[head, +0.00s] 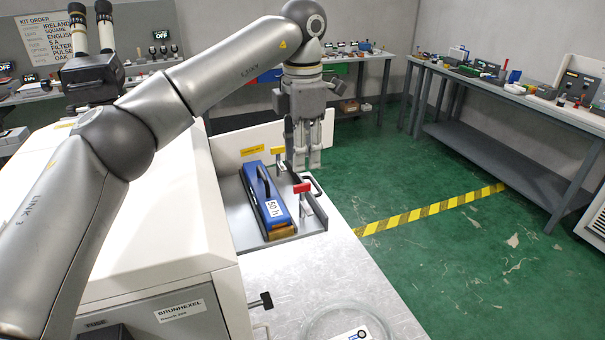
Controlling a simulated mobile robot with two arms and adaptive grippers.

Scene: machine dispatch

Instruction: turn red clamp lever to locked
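The red clamp lever (302,188) stands at the right edge of a grey tray (245,232), its red handle lying roughly level on a pale post. My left gripper (306,165) points down just behind and above the red lever, with no clear contact. Its fingers look close together, and I cannot tell how far apart they are. A yellow-handled clamp lever (277,151) stands at the tray's back, left of the gripper. My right gripper is not in view.
A white machine housing (165,230) fills the left side beside the tray. A black knob (262,301) sticks out from its front. A clear round dish (338,325) is at the bottom. Workbenches (520,110) stand behind, and the green floor to the right is open.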

